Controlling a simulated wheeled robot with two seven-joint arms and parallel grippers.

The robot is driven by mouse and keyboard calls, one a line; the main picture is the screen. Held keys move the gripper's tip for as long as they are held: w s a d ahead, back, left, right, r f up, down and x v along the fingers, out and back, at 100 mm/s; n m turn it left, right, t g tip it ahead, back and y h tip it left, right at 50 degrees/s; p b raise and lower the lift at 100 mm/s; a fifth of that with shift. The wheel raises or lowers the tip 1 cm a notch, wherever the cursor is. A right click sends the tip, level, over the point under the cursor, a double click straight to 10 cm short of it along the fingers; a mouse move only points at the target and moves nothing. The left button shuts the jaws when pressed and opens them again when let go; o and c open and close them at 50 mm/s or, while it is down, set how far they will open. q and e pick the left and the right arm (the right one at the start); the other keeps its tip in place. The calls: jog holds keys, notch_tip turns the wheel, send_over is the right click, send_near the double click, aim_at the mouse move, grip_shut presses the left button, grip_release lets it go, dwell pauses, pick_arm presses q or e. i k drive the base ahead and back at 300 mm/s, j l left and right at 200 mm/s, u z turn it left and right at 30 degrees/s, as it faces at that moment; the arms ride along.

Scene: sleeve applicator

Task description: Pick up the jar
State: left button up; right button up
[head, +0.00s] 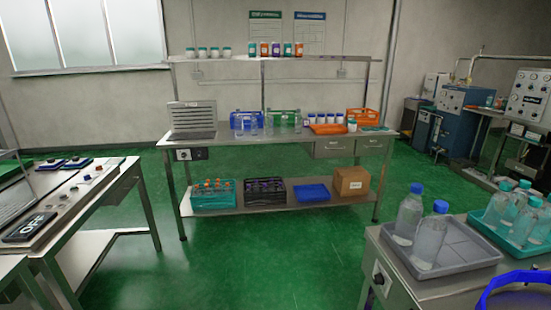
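Several small jars stand on the far workbench. White jars with teal lids (214,52) and a row of coloured jars (276,49) are on its top shelf. White jars with dark blue lids (322,119) and a single white jar with a teal lid (352,125) stand on its worktop, right of centre. I cannot tell which jar the task names. Neither of my grippers is in view.
Green floor (240,260) is open before the far workbench (270,146). A control bench (75,195) stands left. At right, a table holds a grey tray (470,255) with blue-capped bottles, a teal tray (515,250) with bottles, and a blue-rimmed object (500,285).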

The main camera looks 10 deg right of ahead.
aim_at(352, 124)
jog(key=i+j, duration=0.15)
jog(key=i, duration=1.95)
jog(key=i+l+z, duration=0.15)
jog(key=i+z, duration=0.6)
jog(key=i, duration=0.15)
jog(key=i+j+z, duration=0.1)
jog(key=i+z, duration=0.25)
jog(key=i, duration=0.1)
